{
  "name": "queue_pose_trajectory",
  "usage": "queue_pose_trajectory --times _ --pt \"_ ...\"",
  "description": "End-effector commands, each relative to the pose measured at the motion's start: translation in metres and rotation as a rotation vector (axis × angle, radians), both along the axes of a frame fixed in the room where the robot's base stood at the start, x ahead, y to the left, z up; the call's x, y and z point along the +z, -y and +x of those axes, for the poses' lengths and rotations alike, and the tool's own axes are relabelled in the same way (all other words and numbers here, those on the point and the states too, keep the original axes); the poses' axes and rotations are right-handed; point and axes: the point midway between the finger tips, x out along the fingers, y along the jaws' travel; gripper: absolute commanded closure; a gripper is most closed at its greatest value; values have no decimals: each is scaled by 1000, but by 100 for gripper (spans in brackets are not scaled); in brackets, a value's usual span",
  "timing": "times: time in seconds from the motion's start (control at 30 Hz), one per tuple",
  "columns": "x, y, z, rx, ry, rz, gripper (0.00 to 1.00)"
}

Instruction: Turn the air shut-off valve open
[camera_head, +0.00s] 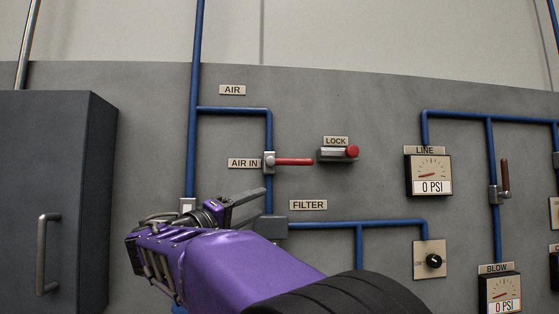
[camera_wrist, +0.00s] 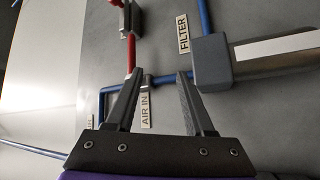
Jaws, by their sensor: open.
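The air shut-off valve (camera_head: 269,162), beside the AIR IN label (camera_head: 243,163), sits on a vertical blue pipe. Its red handle (camera_head: 294,161) points right, level, across the pipe. In the wrist view, turned sideways, the red handle (camera_wrist: 130,57) runs up past the left fingertip, which hides part of the valve body. My gripper (camera_head: 264,194) is below the valve, near the filter box.
A grey lock with a red knob (camera_head: 352,152) is right of the handle. The grey filter box (camera_wrist: 211,62) is close to the right finger. Blue pipes, the LINE gauge (camera_head: 428,174) and a dark cabinet (camera_head: 50,190) surround the area. Bare panel lies above the handle.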

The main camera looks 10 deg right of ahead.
Motion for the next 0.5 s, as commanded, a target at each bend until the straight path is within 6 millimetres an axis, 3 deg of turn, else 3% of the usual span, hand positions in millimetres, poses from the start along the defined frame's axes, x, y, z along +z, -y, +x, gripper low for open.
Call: queue_pose_trajectory --times 0.1,0.23,0.5 --pt "26 -11 -16 -53 62 -73 47" --pt "37 -11 -21 -77 90 -99 47" --pt "54 19 3 -79 89 -100 47"
